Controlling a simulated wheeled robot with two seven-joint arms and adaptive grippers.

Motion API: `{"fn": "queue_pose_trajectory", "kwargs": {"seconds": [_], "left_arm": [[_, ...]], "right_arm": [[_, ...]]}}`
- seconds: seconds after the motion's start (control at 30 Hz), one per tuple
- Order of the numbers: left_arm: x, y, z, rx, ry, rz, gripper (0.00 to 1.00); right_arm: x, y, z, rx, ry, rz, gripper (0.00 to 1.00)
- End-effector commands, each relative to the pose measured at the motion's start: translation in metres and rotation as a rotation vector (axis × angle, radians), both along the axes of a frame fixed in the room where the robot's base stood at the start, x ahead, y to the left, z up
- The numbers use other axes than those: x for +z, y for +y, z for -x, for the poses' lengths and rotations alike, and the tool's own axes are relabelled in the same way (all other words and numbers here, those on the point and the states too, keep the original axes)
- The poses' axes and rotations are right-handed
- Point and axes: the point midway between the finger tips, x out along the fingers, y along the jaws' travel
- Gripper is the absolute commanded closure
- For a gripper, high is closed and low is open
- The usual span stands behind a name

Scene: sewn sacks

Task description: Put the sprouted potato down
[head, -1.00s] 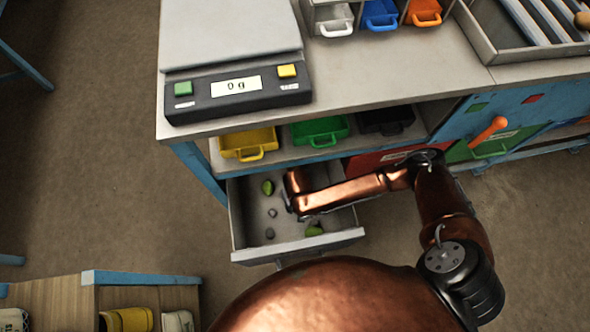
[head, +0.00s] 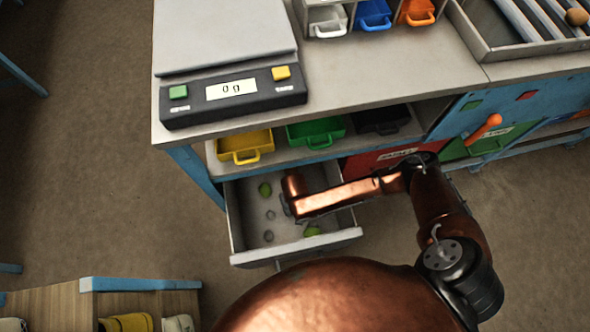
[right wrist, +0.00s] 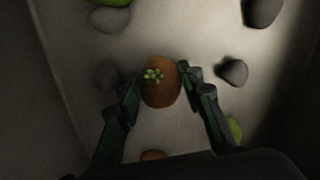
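The sprouted potato (right wrist: 160,88) is brown with a small cluster of green sprouts on top. In the right wrist view it sits between the two fingertips of my right gripper (right wrist: 161,85), which press close on both its sides. It is over the pale floor of the open drawer (head: 254,222); I cannot tell whether it touches that floor. In the head view my right arm reaches into the drawer and hides the gripper and the potato. My left gripper is not in view.
Grey stones (right wrist: 233,72) and green lumps (head: 265,189) lie in the drawer, with a brown item (right wrist: 153,155) near the gripper. Above are yellow (head: 246,146) and green (head: 316,133) bins. A scale (head: 232,92) reading 0 g stands on the bench.

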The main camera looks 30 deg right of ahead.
Motion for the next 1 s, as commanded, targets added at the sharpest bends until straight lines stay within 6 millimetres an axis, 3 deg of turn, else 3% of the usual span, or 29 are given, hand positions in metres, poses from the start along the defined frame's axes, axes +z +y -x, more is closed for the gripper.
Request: {"fn": "queue_pose_trajectory", "kwargs": {"seconds": [0.23,0.63,0.7,0.87,1.0], "left_arm": [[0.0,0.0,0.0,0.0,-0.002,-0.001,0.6],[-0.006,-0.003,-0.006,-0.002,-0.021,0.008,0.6],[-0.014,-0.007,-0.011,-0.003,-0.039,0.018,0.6],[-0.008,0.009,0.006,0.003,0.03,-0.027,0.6],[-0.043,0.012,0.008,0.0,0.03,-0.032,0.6]], "right_arm": [[0.0,0.0,0.0,0.0,-0.001,0.0,0.48],[0.006,0.0,-0.001,0.001,-0.002,0.0,0.48],[0.012,0.0,-0.001,0.002,-0.002,0.001,0.48],[0.055,0.0,-0.002,-0.002,-0.009,0.0,0.48],[0.065,0.001,-0.001,-0.001,-0.004,0.0,0.48]]}}
